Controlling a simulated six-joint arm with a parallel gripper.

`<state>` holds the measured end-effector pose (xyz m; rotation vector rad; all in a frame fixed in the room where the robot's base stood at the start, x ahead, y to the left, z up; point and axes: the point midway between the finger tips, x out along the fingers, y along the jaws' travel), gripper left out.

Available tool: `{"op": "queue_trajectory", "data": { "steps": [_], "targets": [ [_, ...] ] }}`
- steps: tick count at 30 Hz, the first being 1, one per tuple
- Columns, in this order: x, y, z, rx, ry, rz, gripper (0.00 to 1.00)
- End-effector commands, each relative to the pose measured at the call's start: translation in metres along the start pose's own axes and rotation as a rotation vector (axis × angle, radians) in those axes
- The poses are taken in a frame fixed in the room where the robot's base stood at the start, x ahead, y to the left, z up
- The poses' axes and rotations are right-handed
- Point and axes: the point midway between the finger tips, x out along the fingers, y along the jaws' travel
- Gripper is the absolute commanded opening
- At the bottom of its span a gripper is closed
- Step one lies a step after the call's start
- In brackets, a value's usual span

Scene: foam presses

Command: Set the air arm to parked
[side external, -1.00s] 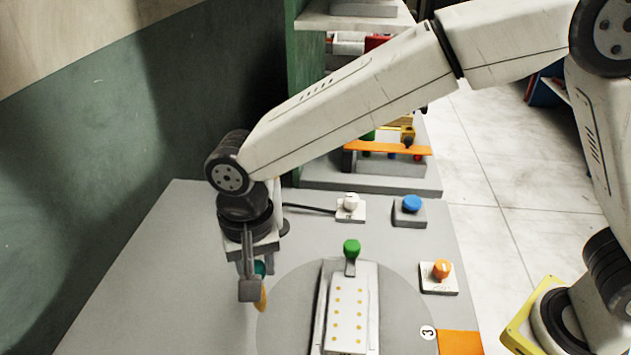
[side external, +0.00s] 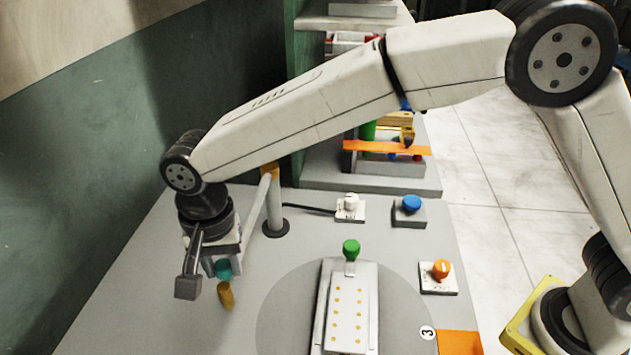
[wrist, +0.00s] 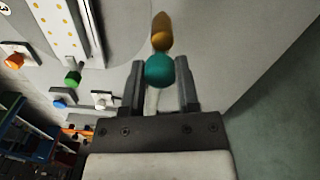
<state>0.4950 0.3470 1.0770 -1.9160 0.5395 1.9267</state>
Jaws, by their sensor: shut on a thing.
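The air arm is a pale bar (side external: 257,205) on an upright post with an orange cap (side external: 270,171). At its outer end are a teal ball (side external: 223,268) and an amber nozzle (side external: 226,294) hanging below it. My gripper (side external: 208,278) is shut on the air arm at its teal-ball end, at the left of the bench. In the wrist view the teal ball (wrist: 160,70) sits between the fingertips, with the amber nozzle (wrist: 161,32) beyond it. The exact contact is partly hidden.
A press plate with orange dots (side external: 347,310) and a green knob (side external: 351,249) lies on a round disc to the right. White (side external: 350,202), blue (side external: 411,204) and orange (side external: 441,269) knobs stand behind and beside it. A green wall (side external: 100,150) borders the bench's left.

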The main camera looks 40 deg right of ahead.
Motion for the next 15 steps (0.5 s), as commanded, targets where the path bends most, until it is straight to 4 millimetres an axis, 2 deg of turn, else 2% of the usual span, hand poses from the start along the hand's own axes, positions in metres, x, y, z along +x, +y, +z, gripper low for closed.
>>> {"op": "queue_trajectory", "data": {
  "steps": [1,3,4,15],
  "targets": [
    [-0.0027,-0.0054,-0.0016,0.001,0.006,-0.023,0.49],
    [-0.0027,-0.0051,-0.0015,0.001,0.005,-0.022,0.71],
    [-0.0025,-0.0049,-0.0015,0.001,0.005,-0.021,0.75],
    [-0.0031,-0.0032,-0.001,0.0,0.004,-0.015,0.75]
  ]
}}
